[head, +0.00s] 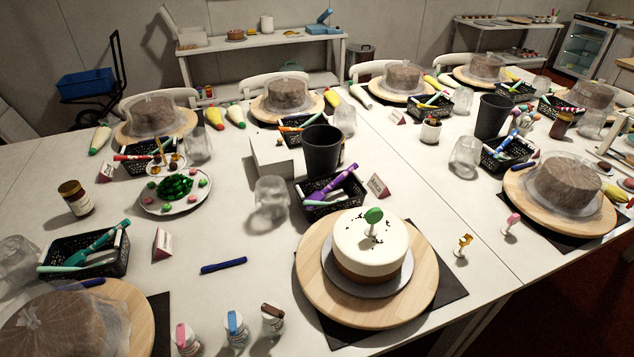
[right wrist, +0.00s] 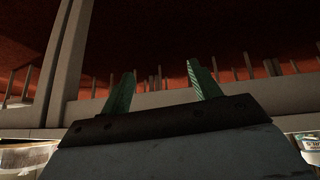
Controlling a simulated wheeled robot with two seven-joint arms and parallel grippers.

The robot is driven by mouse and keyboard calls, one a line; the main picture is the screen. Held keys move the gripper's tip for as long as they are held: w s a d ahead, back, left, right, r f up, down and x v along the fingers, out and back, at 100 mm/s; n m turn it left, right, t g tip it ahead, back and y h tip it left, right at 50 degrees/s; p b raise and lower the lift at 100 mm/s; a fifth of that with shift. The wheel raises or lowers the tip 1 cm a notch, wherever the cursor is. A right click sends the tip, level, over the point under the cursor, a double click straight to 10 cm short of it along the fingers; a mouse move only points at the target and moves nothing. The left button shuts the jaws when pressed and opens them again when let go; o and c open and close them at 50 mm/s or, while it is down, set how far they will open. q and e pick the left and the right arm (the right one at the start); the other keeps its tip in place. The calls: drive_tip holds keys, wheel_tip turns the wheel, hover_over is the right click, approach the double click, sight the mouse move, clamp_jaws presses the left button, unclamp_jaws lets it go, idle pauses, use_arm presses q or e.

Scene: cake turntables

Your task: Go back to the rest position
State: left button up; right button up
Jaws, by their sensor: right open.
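Neither gripper shows in the head view. My right gripper (right wrist: 160,88) shows in the right wrist view, with its two green fingers spread apart and nothing between them. It points at a grey bar and a dark reddish background, clear of any object. The nearest cake (head: 369,245) in the head view is white on top with a brown lower band. It stands on a round wooden turntable (head: 425,285), with a green topper (head: 373,215) upright on it. My left gripper is out of view.
Several wrapped cakes on wooden turntables stand around the white table (head: 215,297). A black basket (head: 330,194) of tools, a black cup (head: 322,151), a plate (head: 150,205) of candies and a blue pen (head: 223,266) lie nearby. Small jars (head: 236,328) line the front edge.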

drive_tip(key=s+d+f+g+b, duration=0.1)
drive_tip(key=s+f+g, duration=0.1)
drive_tip(key=s+f, duration=0.7)
drive_tip(key=s+d+f+m+g+h+b, duration=0.1)
drive_tip(key=s+d+f+g+b, duration=0.1)
drive_tip(key=s+f, duration=0.6)
drive_tip(key=s+g, duration=0.1)
drive_tip(key=s, duration=0.4)
drive_tip(key=shift+s+d+f+g, duration=0.2)
drive_tip(key=shift+f+g, duration=0.1)
drive_tip(key=shift+f, duration=0.05)
